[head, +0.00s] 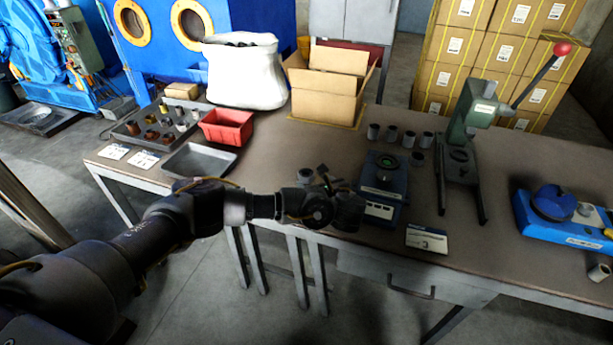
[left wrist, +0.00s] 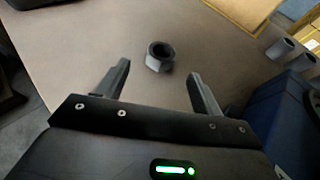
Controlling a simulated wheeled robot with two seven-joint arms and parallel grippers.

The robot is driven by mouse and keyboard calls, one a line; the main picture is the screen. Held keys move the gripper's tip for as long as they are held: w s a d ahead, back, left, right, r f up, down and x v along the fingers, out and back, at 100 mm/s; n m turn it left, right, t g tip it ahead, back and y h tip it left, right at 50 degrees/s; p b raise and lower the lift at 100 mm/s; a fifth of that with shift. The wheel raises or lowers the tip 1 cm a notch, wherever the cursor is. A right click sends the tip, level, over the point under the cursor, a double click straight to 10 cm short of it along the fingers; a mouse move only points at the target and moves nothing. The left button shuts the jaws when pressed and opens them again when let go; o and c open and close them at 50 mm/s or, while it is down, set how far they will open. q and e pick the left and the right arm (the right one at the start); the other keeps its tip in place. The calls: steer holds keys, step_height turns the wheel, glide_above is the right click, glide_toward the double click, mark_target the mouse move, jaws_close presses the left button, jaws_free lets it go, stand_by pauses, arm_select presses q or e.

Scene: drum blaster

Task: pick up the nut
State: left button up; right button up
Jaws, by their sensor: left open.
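The nut is a dark grey ring-shaped piece with a round hole. In the left wrist view the nut (left wrist: 160,56) sits on the brown tabletop, beyond the fingertips and roughly centred between them. In the head view a small grey piece (head: 305,174) that looks like the nut shows just behind my left gripper, partly hidden by it. My left gripper (head: 330,182) is above the front of the table. In the left wrist view its two fingers (left wrist: 163,82) are wide apart with nothing between them. My right gripper is in neither view.
A blue device (head: 385,188) stands close right of my left gripper, with several grey cylinders (head: 391,134) behind it. A green lever press (head: 462,150), open carton (head: 328,85), red bin (head: 227,127) and metal tray (head: 199,160) are also on the table.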

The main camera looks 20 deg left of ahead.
mark_target(304, 171)
arm_select(q)
steer(key=shift+x, duration=3.2)
steer(key=shift+w+r, duration=0.1)
steer(key=shift+r, duration=0.05)
steer(key=c, duration=1.2)
steer(key=shift+r, duration=0.1)
